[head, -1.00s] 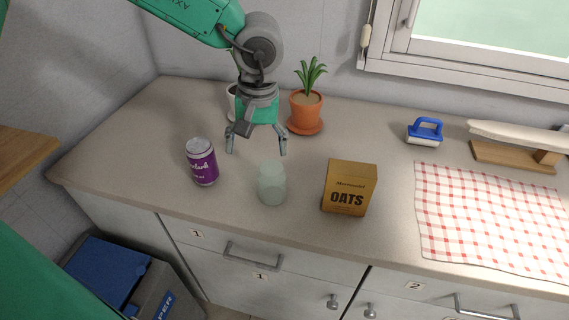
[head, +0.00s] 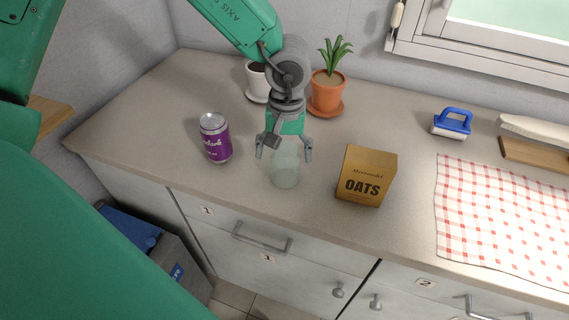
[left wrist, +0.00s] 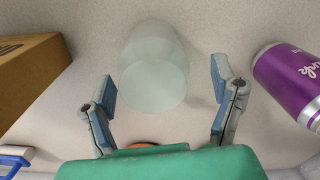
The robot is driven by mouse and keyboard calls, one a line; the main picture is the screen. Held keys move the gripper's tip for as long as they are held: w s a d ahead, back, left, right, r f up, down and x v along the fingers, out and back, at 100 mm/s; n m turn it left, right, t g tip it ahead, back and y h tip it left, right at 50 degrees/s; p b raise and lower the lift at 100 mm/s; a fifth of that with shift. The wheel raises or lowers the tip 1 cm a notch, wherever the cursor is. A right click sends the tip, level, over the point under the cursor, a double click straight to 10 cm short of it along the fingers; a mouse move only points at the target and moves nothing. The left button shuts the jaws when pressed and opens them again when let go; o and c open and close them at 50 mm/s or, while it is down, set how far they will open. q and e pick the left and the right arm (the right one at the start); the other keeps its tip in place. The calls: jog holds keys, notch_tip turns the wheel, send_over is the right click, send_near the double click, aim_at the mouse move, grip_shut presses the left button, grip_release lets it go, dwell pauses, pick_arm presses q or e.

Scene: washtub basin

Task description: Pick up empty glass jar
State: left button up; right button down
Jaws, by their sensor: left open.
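The empty glass jar (head: 285,171) is pale green and see-through, and stands on the counter between the purple can and the oats box. My left gripper (head: 284,154) is open, with its two fingers to either side of the jar's upper part in the head view. In the left wrist view the jar (left wrist: 154,72) lies ahead of and between the open fingers (left wrist: 163,92), with a gap at each side. Its near end reaches about between the fingertips. My right gripper is not in view.
A purple can (head: 215,139) stands left of the jar, and a brown oats box (head: 366,176) stands right of it. A blue-handled brush (head: 452,123) and checkered cloth (head: 500,215) lie to the right.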

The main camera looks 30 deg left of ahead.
pick_arm(q)
jog(key=f, duration=0.1)
jog(key=d+f, duration=0.1)
jog(key=f, duration=0.1)
jog(key=shift+w+f, duration=0.1)
jog(key=shift+f, duration=0.05)
jog(key=shift+c, duration=0.8)
jog(key=shift+a, duration=0.25)
jog(key=c, duration=1.2)
jog(key=shift+c, duration=0.2)
